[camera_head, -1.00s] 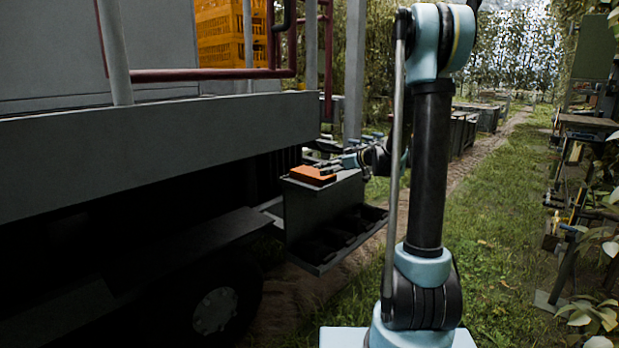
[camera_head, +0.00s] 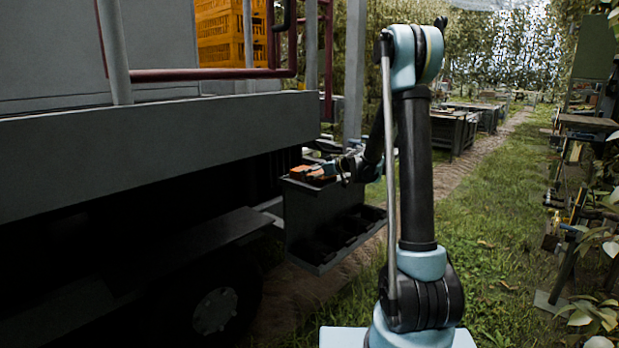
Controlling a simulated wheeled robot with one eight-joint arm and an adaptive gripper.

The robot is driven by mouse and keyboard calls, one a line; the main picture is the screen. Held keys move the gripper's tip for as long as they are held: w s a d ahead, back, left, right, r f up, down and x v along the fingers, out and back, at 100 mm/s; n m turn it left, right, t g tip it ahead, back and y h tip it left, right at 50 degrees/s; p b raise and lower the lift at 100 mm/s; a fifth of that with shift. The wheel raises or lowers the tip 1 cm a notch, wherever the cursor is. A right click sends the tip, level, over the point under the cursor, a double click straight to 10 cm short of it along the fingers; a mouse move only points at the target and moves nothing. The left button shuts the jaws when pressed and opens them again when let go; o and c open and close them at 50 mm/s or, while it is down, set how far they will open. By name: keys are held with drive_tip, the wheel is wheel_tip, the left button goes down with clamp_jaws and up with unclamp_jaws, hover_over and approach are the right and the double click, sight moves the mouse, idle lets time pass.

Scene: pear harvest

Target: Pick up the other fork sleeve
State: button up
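An orange block-like piece, which seems to be the fork sleeve (camera_head: 300,172), lies on top of a grey stand (camera_head: 302,215) beside the truck bed. My gripper (camera_head: 318,170) is at the stand's top, reaching in from the right, with its fingers over or against the orange piece. The fingers cover part of the orange, so it shows in separate patches. At this size I cannot tell whether the fingers are closed on it or around it. The piece appears to rest on the stand's top.
The stand has a lower shelf of dark compartments (camera_head: 345,232). The truck bed edge (camera_head: 160,140) runs close on the left, with yellow crates (camera_head: 228,35) above. A cluttered rack (camera_head: 575,160) and leaves line the right.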

drive_tip(key=shift+w+a+f, duration=0.1)
drive_tip(key=shift+a, duration=0.05)
drive_tip(key=c, duration=1.2)
